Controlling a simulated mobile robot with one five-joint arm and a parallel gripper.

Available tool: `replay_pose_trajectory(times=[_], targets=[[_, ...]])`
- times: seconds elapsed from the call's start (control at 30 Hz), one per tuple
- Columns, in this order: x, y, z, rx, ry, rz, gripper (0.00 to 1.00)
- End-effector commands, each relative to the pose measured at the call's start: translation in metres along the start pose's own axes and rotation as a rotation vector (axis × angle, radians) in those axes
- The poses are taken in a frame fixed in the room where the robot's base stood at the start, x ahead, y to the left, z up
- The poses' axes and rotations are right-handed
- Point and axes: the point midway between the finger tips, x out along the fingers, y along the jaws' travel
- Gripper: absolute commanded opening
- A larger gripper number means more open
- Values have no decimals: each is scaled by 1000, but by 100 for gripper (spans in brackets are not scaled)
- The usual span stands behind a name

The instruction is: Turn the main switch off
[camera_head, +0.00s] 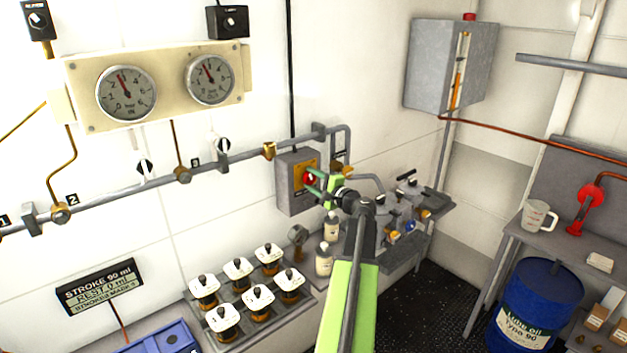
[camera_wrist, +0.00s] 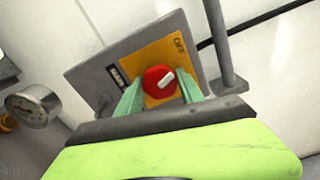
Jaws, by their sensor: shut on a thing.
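The main switch is a red round knob (camera_wrist: 160,82) with a white pointer bar, on a yellow plate on a grey box (camera_head: 288,198). In the wrist view, the white bar is slanted, pointing up and right toward the side of the plate lettered OFF. My gripper (camera_wrist: 161,92) has its green fingers on either side of the red knob and is shut on it. In the head view my gripper (camera_head: 316,182) reaches the front of the box, and the red knob (camera_head: 309,177) shows partly between the fingers.
A grey pipe (camera_head: 130,192) with valves runs along the wall left of the box. Bottles (camera_head: 324,260) and several white-lidded jars (camera_head: 238,272) stand below. A bench (camera_head: 428,215) with fittings is to the right. A blue drum (camera_head: 538,300) stands farther right.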

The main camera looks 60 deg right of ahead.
Motion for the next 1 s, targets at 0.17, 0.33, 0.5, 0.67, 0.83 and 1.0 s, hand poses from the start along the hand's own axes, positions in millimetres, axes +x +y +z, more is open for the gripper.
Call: replay_pose_trajectory(times=[0.17,0.33,0.5,0.67,0.83,1.0], targets=[[-1,0,-1,-149,3,0,4],[-1,0,-2,-266,3,0,4],[-1,0,-2,-350,3,0,4],[-1,0,-2,-396,3,0,4],[-1,0,-2,-419,3,0,4],[-1,0,-2,-424,4,1,4]])
